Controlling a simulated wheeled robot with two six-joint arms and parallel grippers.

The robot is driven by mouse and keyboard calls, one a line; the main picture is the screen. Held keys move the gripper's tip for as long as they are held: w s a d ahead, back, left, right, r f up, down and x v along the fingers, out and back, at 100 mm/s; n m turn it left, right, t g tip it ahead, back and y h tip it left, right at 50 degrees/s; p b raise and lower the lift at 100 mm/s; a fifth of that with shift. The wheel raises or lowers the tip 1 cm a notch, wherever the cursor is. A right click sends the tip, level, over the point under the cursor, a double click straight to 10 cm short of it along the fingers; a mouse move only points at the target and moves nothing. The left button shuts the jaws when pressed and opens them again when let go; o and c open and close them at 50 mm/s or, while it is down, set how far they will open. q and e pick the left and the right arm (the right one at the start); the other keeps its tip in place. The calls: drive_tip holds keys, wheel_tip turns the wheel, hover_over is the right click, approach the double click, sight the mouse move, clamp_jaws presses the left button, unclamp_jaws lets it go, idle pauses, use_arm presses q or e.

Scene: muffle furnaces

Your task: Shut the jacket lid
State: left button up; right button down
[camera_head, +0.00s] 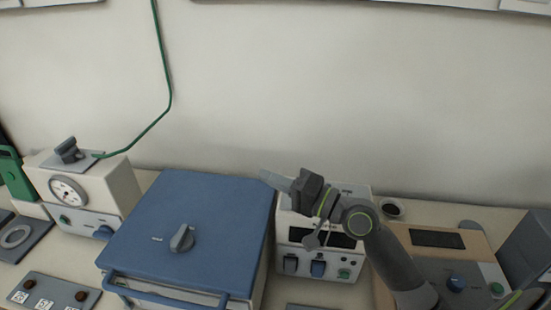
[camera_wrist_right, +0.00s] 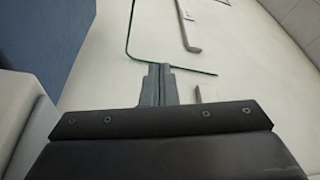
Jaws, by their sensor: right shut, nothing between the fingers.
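The jacket lid appears to be the blue lid (camera_head: 205,215) with a grey knob on top and a blue bar handle (camera_head: 165,291) along its front. In the head view it lies over a pale box body (camera_head: 262,285); I cannot tell whether a small gap is left under it. In the right wrist view a blue surface (camera_wrist_right: 45,38), probably the lid, fills the upper left. My right gripper (camera_head: 270,179) is shut and empty, beside the lid's far right corner; its closed fingers (camera_wrist_right: 158,85) show in the wrist view, apart from the blue surface. My left gripper is out of view.
A white unit with a dark display (camera_head: 318,238) stands right of the lid, under my right arm. A gauge box (camera_head: 68,190) with a green cable (camera_head: 168,80) stands to the left. A beige and grey unit (camera_head: 438,238) is at the right.

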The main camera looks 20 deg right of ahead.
use_arm(q)
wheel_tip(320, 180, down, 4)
drive_tip(key=b, duration=0.3)
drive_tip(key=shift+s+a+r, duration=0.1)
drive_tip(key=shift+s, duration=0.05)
use_arm(e)
drive_tip(key=s+a+f, duration=0.2)
drive_tip(key=s+f, duration=0.1)
drive_tip(key=f, duration=0.2)
drive_tip(key=shift+s+a+f, duration=0.15)
drive_tip(key=shift+f, duration=0.1)
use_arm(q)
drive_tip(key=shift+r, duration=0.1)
